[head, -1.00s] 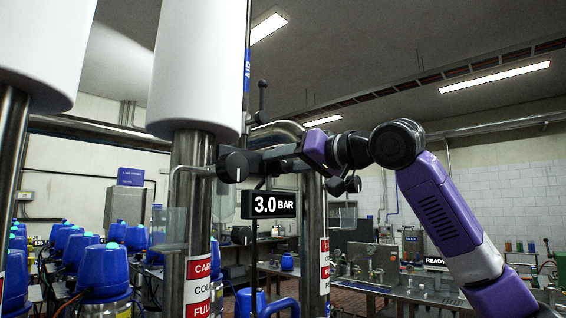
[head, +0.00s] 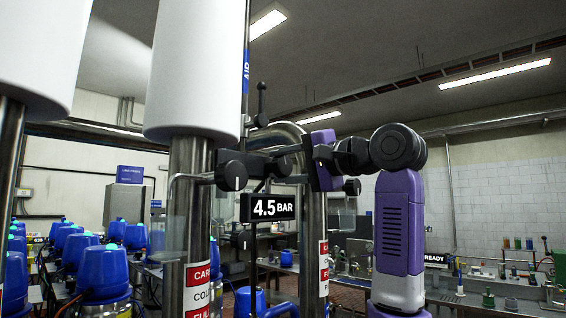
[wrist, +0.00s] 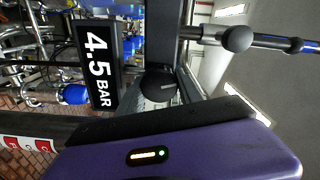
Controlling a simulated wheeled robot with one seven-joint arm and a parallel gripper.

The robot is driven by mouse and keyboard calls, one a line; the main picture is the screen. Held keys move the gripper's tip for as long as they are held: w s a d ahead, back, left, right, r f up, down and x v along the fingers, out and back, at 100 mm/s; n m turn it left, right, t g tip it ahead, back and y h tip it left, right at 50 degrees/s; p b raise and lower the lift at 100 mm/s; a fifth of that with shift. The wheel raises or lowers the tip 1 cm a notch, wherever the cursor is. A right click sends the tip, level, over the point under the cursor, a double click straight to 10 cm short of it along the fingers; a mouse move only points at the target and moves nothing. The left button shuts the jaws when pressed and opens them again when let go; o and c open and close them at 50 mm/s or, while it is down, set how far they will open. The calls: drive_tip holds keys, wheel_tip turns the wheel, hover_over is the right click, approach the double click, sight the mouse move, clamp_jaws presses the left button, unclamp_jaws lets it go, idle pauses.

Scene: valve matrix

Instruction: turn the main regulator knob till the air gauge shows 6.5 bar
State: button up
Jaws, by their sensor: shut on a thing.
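The air gauge (head: 268,207) is a black display reading 4.5 BAR in the head view. It also shows, turned sideways, in the wrist view (wrist: 97,67). A dark knob with a pale mark also shows in the wrist view (wrist: 158,86). The fingertips are dark against dark parts, so the exact contact is hard to see.
A dark lever (head: 262,105) stands above. A thick white cylinder (head: 196,70) on a steel pipe is close at left. Blue-capped units (head: 105,270) fill the lower left.

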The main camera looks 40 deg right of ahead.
drive_tip(key=m+p, duration=0.1)
drive_tip(key=m, duration=0.3)
drive_tip(key=shift+f+m, duration=0.1)
drive_tip(key=shift+m, duration=0.2)
drive_tip(key=shift+f+m+p, duration=0.15)
drive_tip(key=shift+m+p, duration=0.6)
drive_tip(key=shift+m, duration=0.95)
drive_tip(key=shift+d+f, duration=0.1)
drive_tip(key=o, duration=1.4)
drive_tip(key=shift+c, duration=0.2)
drive_tip(key=shift+s, duration=0.1)
drive_tip(key=s+b, duration=0.2)
drive_tip(key=s, duration=0.5)
drive_tip(key=shift+s, duration=0.35)
